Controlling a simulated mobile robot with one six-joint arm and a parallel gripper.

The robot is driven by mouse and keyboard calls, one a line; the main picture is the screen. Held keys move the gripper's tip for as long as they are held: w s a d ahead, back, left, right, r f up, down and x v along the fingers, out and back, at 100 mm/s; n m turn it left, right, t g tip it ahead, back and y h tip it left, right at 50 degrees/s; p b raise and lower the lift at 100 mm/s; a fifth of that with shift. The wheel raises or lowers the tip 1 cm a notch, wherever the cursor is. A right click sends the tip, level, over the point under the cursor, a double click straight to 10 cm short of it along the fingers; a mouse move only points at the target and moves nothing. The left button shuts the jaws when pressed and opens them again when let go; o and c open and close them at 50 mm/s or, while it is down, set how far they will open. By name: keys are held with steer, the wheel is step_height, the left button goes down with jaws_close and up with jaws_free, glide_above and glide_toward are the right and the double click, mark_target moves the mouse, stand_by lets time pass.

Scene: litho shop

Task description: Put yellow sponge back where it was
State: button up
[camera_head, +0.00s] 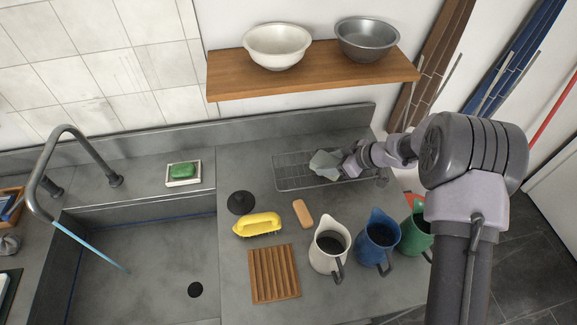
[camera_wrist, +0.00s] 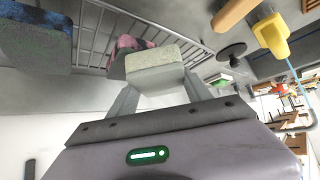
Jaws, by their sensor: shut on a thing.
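A pale, greyish-yellow sponge block (camera_head: 325,163) is at my gripper (camera_head: 347,165), over the wire rack (camera_head: 290,177) at the back of the counter. In the wrist view, my gripper (camera_wrist: 160,88) is shut on this sponge (camera_wrist: 155,64), with a finger on each side. The wire rack (camera_wrist: 100,28) lies beyond it. I cannot tell whether the sponge touches the rack. A pink thing (camera_wrist: 127,44) shows just behind the sponge, partly hidden by it. A dark blue, speckled block (camera_wrist: 35,42) is at the upper left of the wrist view.
A yellow brush (camera_head: 258,224), a tan block (camera_head: 302,213) and a slatted wooden board (camera_head: 273,273) lie on the counter. White (camera_head: 329,247), blue (camera_head: 377,242) and green (camera_head: 416,237) jugs stand in front of the rack. A shelf (camera_head: 310,77) with two bowls hangs above.

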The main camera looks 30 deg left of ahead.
steer(key=a, duration=0.3)
steer(key=s+a+b, duration=0.1)
steer(key=a, duration=0.3)
steer(key=s+a+f, duration=0.1)
steer(key=a, duration=0.2)
steer(key=shift+s+a+f+b, duration=0.1)
steer(key=shift+s+a+b, duration=0.1)
steer(key=shift+s+b, duration=0.1)
steer(key=shift+a+f, duration=0.2)
steer(key=shift+a, duration=0.05)
step_height(320, 180, down, 3)
steer(key=shift+f+b, duration=0.1)
steer(key=shift+b, duration=0.7)
steer(key=o, duration=1.6)
steer(key=shift+c, duration=0.2)
